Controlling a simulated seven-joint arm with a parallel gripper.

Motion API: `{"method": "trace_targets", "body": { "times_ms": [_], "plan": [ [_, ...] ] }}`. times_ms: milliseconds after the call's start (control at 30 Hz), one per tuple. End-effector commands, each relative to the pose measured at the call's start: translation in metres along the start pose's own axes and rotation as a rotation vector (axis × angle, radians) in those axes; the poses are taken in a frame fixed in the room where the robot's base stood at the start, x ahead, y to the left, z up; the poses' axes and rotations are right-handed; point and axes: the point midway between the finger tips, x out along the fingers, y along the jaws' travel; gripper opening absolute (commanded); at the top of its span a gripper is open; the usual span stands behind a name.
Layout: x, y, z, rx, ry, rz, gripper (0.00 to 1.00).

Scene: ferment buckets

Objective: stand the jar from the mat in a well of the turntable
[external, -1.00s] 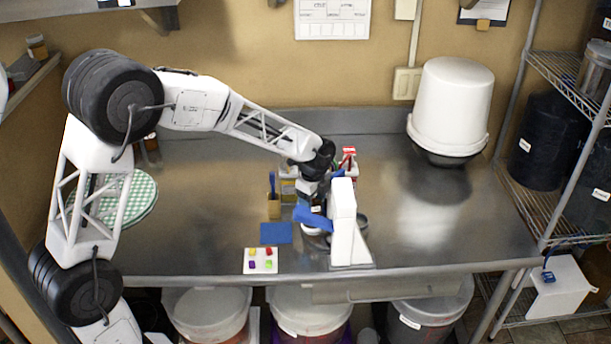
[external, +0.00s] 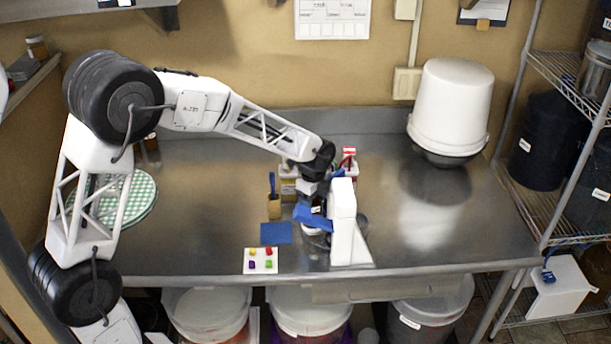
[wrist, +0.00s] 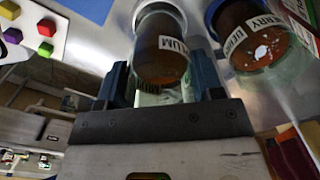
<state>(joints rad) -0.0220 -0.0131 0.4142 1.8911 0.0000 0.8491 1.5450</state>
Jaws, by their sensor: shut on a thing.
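In the wrist view my gripper (wrist: 163,86) is shut on a jar (wrist: 160,55) with dark reddish-brown contents and a white label ending in "UM". The blue fingers lie on either side of it. A second jar (wrist: 245,35), its label ending in "ERRY", stands just right of it with a blue ring at its edge. In the external view my gripper (external: 314,216) is low over the bench, and the held jar is hard to make out. The turntable (external: 363,224) is mostly hidden there behind a white upright shape. The blue mat (external: 276,233) is bare, left of my gripper.
A white card with coloured pieces (external: 252,257) lies at the bench's front edge. A small holder (external: 273,207) stands behind the mat. A red-topped container (external: 349,160) stands behind my gripper. The bench's right side is clear.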

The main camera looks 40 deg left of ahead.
Motion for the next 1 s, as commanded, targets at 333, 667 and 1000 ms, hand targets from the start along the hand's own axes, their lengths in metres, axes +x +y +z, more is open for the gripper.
{"method": "trace_targets", "body": {
  "times_ms": [333,667,1000],
  "plan": [
    [-0.0001,-0.0001,0.0000,0.000,0.000,-0.001,0.28],
    [0.0016,-0.0001,0.0000,0.000,0.000,0.000,0.28],
    [0.0065,-0.0001,0.0000,0.000,0.000,0.000,0.28]
  ]
}}
